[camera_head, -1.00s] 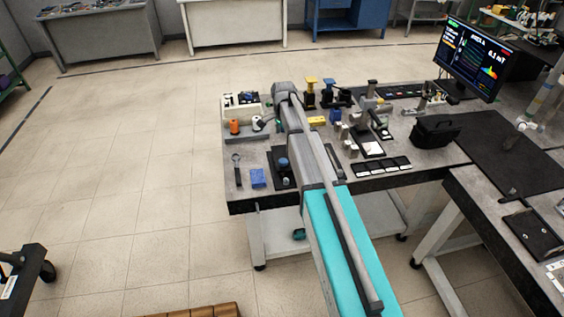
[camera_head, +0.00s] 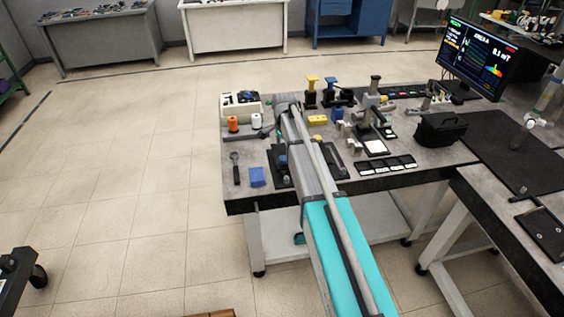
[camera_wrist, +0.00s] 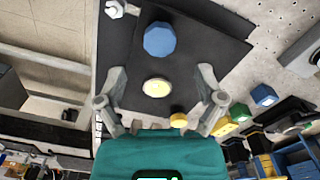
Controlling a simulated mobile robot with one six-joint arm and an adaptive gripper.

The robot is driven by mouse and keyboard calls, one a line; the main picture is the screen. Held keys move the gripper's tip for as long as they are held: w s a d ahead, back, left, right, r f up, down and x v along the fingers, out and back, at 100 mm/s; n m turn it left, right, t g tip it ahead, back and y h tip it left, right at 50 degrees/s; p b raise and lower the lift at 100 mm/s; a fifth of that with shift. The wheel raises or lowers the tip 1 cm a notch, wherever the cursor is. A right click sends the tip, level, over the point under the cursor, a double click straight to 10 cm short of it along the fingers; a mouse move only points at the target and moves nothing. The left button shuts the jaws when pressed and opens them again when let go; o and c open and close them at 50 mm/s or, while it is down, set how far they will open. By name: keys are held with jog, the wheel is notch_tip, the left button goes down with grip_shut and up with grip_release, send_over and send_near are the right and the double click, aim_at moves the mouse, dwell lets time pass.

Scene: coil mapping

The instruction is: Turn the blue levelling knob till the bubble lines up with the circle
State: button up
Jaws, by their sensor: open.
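The blue levelling knob (camera_wrist: 160,39) shows in the wrist view as a faceted blue disc on a dark plate (camera_wrist: 190,60), beyond my fingertips. A round pale-yellow bubble vial (camera_wrist: 156,88) lies between it and my gripper's body. The bubble and circle are too small to make out. My gripper (camera_wrist: 161,74) is open, with one finger on each side of the vial and nothing held between them. In the head view the knob (camera_head: 282,160) is partly hidden by my arm, and the gripper is hard to make out.
A blue block (camera_head: 257,177) and a dark wrench-like tool (camera_head: 236,168) lie left of the plate. An orange spool (camera_head: 233,124) and a white spool (camera_head: 256,121) stand behind. Fixtures and a black bag (camera_head: 440,130) crowd the bench's right side. A monitor (camera_head: 475,58) stands at the back.

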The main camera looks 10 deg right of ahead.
aim_at(284, 158)
jog(key=shift+f+b, duration=2.35)
jog(key=shift+f, duration=0.3)
